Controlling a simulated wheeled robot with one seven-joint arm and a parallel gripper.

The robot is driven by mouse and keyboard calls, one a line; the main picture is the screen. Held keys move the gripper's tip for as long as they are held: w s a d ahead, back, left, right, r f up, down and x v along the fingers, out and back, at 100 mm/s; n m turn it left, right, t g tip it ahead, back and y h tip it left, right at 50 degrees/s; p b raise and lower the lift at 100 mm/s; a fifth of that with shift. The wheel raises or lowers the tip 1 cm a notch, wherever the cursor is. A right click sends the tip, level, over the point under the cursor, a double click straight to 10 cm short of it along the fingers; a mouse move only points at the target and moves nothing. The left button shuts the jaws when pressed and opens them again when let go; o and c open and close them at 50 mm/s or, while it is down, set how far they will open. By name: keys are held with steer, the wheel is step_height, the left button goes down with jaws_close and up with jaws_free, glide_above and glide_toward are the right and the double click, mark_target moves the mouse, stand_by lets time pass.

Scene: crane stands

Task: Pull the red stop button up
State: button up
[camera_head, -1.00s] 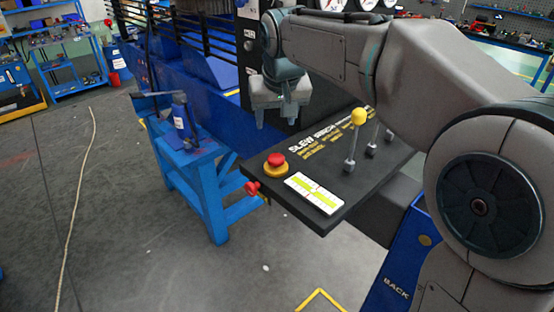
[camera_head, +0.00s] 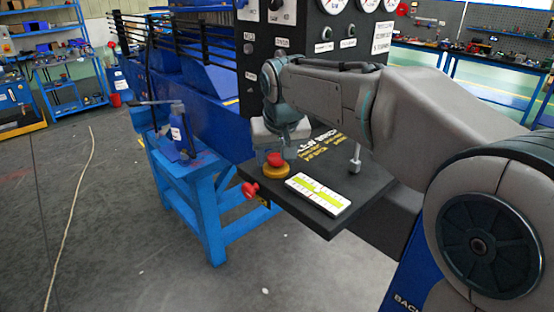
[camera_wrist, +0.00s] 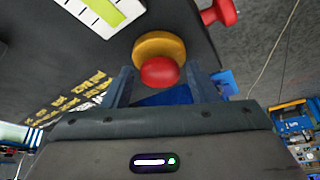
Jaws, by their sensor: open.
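The red stop button (camera_head: 275,160) sits on a round yellow base (camera_head: 276,171) near the left corner of the dark control panel (camera_head: 330,222). In the wrist view the red button (camera_wrist: 160,72) shows between and just ahead of the two fingertips, with its yellow base (camera_wrist: 158,46) behind it. My gripper (camera_wrist: 163,80) is open and empty, its fingers spread to either side of the button. In the head view my gripper (camera_head: 278,138) is just behind and above the button, its fingertips partly hidden. Contact with the button cannot be told.
A second red knob (camera_head: 250,189) sticks out from the panel's left edge. A white-and-green level plate (camera_head: 318,194) lies right of the button. A lever (camera_head: 356,158) stands further right.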

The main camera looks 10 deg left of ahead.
steer(key=c, duration=0.7)
steer(key=shift+r, duration=0.1)
steer(key=shift+c, duration=0.2)
steer(key=shift+r, duration=0.2)
steer(key=shift+r+p, duration=0.4)
steer(key=shift+p, duration=0.15)
steer(key=o, duration=0.9)
steer(key=shift+c, duration=0.2)
